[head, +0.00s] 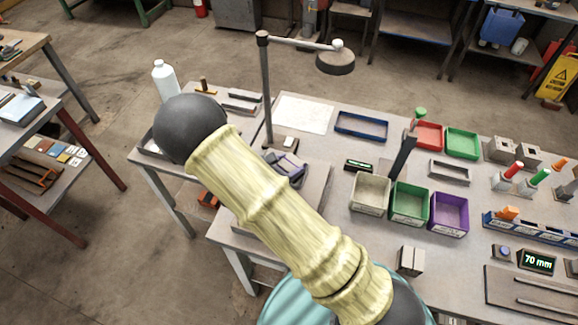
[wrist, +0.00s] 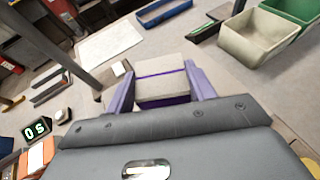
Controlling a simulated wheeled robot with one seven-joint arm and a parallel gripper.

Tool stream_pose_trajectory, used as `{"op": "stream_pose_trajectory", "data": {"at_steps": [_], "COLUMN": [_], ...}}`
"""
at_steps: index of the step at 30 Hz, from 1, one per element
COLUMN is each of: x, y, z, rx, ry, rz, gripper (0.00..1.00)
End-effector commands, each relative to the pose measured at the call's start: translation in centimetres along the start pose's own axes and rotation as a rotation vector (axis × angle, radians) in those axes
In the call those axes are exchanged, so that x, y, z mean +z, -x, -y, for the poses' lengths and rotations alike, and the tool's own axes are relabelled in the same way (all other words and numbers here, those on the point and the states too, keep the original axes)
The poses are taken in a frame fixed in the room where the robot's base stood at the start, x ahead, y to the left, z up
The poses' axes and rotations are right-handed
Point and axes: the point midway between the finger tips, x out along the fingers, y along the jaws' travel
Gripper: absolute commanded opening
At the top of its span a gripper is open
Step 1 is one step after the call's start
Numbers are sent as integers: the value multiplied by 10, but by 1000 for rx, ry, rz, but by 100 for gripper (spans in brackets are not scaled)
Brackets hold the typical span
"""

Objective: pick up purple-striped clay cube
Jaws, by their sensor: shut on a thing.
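The purple-striped clay cube (wrist: 160,66) is a pale grey block with a thin purple line and a purple lower edge, seen in the wrist view. My gripper (wrist: 161,88) has its two purple fingers on either side of it and is shut on the cube. In the head view my gripper (head: 285,166) is over the left part of the workbench, partly behind my arm. The cube is hard to make out there. I cannot tell whether the cube touches the surface below.
A lamp post (head: 267,90) stands close behind my gripper. Beige (head: 370,208), green (head: 409,217) and purple (head: 448,228) bins stand to the right. A blue tray (head: 361,134) and white sheet (head: 302,110) lie behind. A pale block (head: 410,261) sits near the front.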

Motion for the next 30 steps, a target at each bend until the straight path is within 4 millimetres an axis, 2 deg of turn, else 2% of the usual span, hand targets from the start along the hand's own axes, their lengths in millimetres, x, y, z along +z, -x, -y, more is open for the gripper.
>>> {"op": "stream_pose_trajectory", "data": {"at_steps": [8,21,30], "x": [23,84,92], "y": [10,35,38], "z": [0,0,0], "rx": [1,1,0], "ry": [-6,-5,0], "rz": [1,1,1], "gripper": [21,21,21]}}
